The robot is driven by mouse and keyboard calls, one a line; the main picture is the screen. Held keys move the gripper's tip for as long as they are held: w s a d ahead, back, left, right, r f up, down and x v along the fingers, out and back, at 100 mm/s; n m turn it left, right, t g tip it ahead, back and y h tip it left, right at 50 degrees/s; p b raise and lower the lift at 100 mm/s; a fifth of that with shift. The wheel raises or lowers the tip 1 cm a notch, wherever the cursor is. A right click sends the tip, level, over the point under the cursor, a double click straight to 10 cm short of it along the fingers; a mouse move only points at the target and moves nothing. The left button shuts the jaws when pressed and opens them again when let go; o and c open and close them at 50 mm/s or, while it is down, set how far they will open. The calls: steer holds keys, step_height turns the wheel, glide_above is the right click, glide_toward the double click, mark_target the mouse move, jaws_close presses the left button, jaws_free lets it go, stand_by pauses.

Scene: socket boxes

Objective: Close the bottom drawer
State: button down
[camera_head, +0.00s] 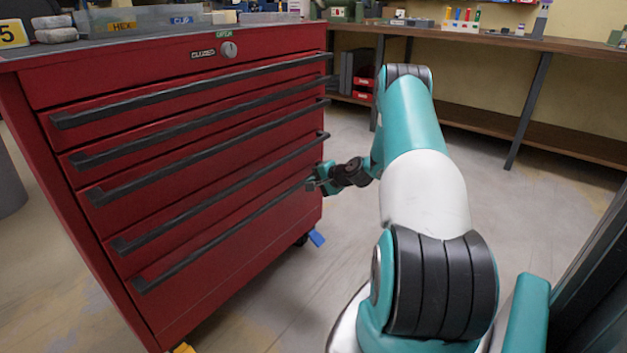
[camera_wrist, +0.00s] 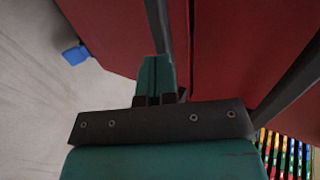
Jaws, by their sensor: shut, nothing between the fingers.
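The red tool cabinet (camera_head: 60,130) has several drawers with long dark handles. The bottom drawer (camera_head: 235,262) is the lowest red front, with its dark handle (camera_head: 215,240) along its upper part. It looks flush or nearly flush with the fronts above; I cannot tell if a small gap is left. My gripper (camera_head: 313,184) is at the right end of that handle. In the wrist view my gripper (camera_wrist: 156,62) is shut and empty, its teal fingertips at a dark handle bar (camera_wrist: 157,22) in front of red drawer fronts. I cannot tell whether they touch.
A blue piece (camera_head: 317,238) is low by the cabinet's right corner, near a caster. The cabinet top (camera_head: 170,38) holds bins. A wooden workbench (camera_head: 480,38) stands along the back wall. The floor (camera_head: 315,285) right of the cabinet is clear.

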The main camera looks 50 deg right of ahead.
steer(key=f+p+v, duration=0.1)
steer(key=p+v, duration=0.2)
steer(key=v, duration=0.9)
steer(key=shift+s+p, duration=0.35)
steer(key=shift+s, duration=0.35)
steer(key=shift+d, duration=0.1)
